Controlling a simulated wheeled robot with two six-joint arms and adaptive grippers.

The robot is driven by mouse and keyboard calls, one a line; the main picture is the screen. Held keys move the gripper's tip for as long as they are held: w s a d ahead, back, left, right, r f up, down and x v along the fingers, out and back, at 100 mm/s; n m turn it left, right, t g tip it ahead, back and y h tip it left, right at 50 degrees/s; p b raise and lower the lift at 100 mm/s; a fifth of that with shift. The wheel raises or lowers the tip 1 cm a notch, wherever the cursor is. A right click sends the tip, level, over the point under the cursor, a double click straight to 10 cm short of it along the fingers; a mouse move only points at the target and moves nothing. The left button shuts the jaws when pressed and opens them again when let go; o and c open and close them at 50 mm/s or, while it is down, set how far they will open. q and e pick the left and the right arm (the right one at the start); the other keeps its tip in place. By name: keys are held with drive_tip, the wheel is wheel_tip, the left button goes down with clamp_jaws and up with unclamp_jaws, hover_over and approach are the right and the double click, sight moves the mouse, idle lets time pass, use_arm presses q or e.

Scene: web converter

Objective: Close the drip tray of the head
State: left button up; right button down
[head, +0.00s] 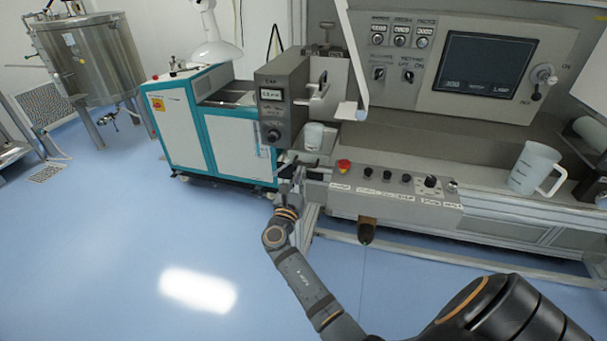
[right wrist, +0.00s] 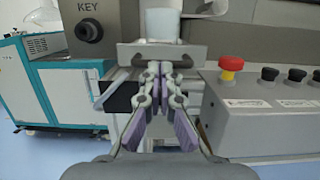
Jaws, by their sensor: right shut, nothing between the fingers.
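The coating head is a grey box (head: 282,100) with a small display and a black knob; its lower part, marked KEY, shows in the right wrist view (right wrist: 95,22). Below it, a grey drip tray (right wrist: 135,56) sticks out toward me, and a white cup (right wrist: 165,23) stands on or just behind it. The cup also shows in the head view (head: 314,136). My right gripper (right wrist: 160,70) is shut and empty, its fingertips at the tray's front edge; I cannot tell whether they touch. In the head view it (head: 290,178) partly hides the tray. My left gripper is out of view.
A control panel with a red emergency button (head: 344,166) is right of the gripper, close by. A teal and white cabinet (head: 215,125) stands to the left. A white jug (head: 533,168) stands on the machine at right. The blue floor at front left is clear.

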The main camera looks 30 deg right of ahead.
sight(306, 159)
drive_tip(key=shift+r, duration=0.1)
idle(0.3)
drive_tip(key=x, duration=0.2)
drive_tip(key=f+b+x, duration=0.1)
drive_tip(key=x, duration=0.4)
drive_tip(key=shift+w+d+f+b, duration=0.1)
drive_tip(key=shift+w+f+b, duration=0.15)
drive_tip(key=shift+b, duration=0.15)
drive_tip(key=shift+r, duration=0.35)
drive_tip(key=shift+f, duration=0.1)
